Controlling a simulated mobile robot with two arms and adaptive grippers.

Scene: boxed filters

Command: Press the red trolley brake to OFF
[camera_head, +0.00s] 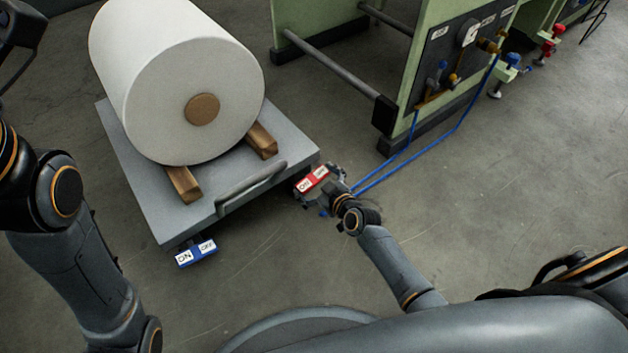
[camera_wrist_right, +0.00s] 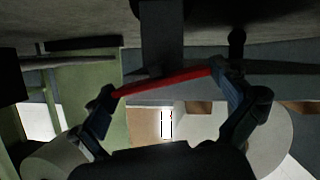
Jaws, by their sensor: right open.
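The red trolley brake (camera_head: 312,180), a small pedal with white ON and OFF labels, sits at the trolley's near right corner. My right gripper (camera_head: 322,192) is right at it, on its near side. In the right wrist view the red brake (camera_wrist_right: 165,82) shows edge-on as a bar spanning between the fingertips of the open gripper (camera_wrist_right: 168,88). Whether the fingers touch it I cannot tell. The grey trolley (camera_head: 140,205) carries a large white roll (camera_head: 150,90). My left arm is at the left; a dark part at the top left corner may be its gripper (camera_head: 18,25).
A blue brake (camera_head: 197,253) with ON and OFF labels sits at the trolley's near left corner. A grey handle (camera_head: 250,190) stands on the near edge. A green machine frame (camera_head: 425,60) with blue hoses (camera_head: 430,147) stands at right.

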